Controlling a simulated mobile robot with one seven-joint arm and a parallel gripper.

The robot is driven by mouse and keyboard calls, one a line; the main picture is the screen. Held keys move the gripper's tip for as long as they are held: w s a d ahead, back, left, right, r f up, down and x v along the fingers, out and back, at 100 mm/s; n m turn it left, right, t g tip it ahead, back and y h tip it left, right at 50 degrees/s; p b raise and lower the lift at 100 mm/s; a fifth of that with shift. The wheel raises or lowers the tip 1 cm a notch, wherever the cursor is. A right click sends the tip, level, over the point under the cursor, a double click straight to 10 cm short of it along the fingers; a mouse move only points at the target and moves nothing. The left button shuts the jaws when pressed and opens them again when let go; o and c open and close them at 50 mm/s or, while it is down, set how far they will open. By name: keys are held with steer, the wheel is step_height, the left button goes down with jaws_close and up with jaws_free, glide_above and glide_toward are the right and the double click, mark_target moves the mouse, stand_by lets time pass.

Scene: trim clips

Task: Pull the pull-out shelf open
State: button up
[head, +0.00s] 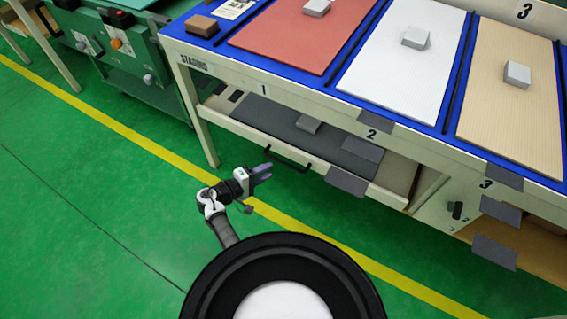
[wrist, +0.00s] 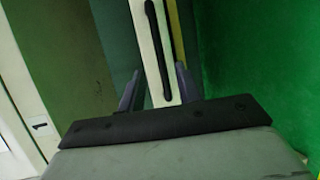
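The pull-out shelf (head: 235,132) sits under the cream table in the head view, with a cream front edge and a dark grey surface. Its black bar handle (head: 287,160) is on the front edge. My gripper (head: 268,171) is low in front of the shelf, just left of the handle in the picture. In the wrist view, the two fingers of my gripper (wrist: 156,88) are spread apart. The cream shelf front (wrist: 142,40) and black handle (wrist: 160,48) show ahead, between the fingertips. I see no clear contact with the handle.
A grey block (head: 307,124) rests on the shelf. Grey plates (head: 346,180) hang along the table front. The tabletop (head: 340,92) above carries coloured mats with blocks. A green machine (head: 120,60) stands at the left. The green floor (head: 90,190) before the shelf is clear.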

mark_target(284, 163)
steer(key=b+x, duration=0.1)
steer(key=x, duration=0.7)
steer(key=shift+c, duration=0.2)
jaws_close()
